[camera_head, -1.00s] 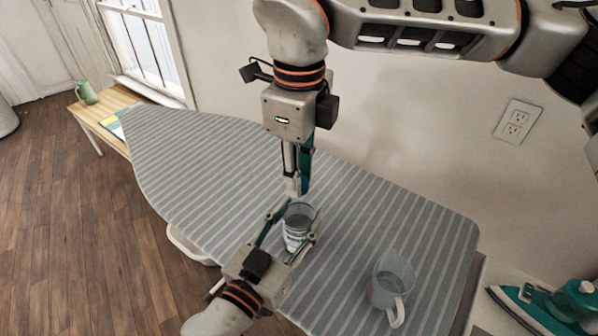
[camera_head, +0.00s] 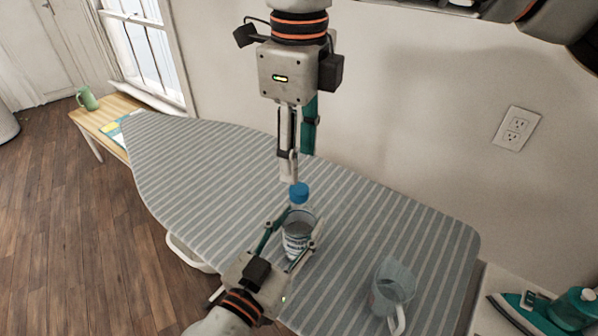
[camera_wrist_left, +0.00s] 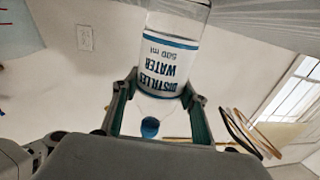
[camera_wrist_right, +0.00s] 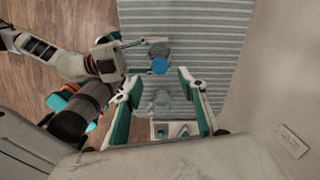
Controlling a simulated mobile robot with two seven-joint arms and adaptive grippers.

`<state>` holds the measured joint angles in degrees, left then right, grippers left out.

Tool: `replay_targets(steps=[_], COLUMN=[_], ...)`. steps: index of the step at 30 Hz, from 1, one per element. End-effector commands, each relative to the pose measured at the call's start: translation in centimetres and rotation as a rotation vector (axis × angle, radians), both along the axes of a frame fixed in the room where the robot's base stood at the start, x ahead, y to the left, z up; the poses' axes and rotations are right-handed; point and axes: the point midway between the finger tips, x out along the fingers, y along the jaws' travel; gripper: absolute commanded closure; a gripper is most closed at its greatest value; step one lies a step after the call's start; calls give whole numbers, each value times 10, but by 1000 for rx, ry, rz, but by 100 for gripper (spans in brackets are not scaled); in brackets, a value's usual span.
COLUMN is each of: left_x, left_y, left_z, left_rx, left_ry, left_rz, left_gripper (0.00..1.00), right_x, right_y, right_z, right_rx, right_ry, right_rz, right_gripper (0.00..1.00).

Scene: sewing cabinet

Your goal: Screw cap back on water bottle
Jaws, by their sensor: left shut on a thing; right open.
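A clear bottle with a white and blue distilled water label (camera_head: 297,243) stands upright over the ironing board in the head view. My left gripper (camera_head: 293,236) is shut on its sides. The label and clear shoulder also show in the left wrist view (camera_wrist_left: 170,62). A blue cap (camera_head: 299,191) sits at the top of the bottle neck; how tightly it is seated cannot be told. The cap also shows in the right wrist view (camera_wrist_right: 160,66). My right gripper (camera_head: 297,166) is open and empty just above the cap, fingers pointing down.
The striped ironing board (camera_head: 215,165) is mostly clear. A clear jug (camera_head: 392,285) stands at its near right. A teal iron (camera_head: 525,312) rests further right. A wall with an outlet (camera_head: 516,129) runs behind. A green pitcher (camera_head: 87,98) stands on a far left bench.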

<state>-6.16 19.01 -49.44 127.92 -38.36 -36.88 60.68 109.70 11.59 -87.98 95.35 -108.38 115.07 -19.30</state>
Motion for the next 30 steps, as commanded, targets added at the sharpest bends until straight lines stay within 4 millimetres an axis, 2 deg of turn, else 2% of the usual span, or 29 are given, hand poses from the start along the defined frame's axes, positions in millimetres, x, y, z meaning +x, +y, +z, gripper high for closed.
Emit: replay_targets(steps=[3,9,21,22,23,24,30], left_x=[0,0,0,0,0,0,0], left_y=[0,0,0,0,0,0,0], left_z=[0,0,0,0,0,0,0], left_rx=[0,0,0,0,0,0,0], left_ry=[0,0,0,0,0,0,0], left_rz=[0,0,0,0,0,0,0], left_gripper=[100,100,100,52,44,38,38], right_x=[1,0,0,0,0,0,0], right_y=[0,0,0,0,0,0,0], right_z=[25,49,56,56,56,56,56], right_rx=[-1,-1,-1,-1,-1,-1,-1], right_ry=[-4,-2,1,1,1,1,1], right_rz=[-2,-2,0,0,0,0,0], right_gripper=[59,59,59,59,59,59,59])
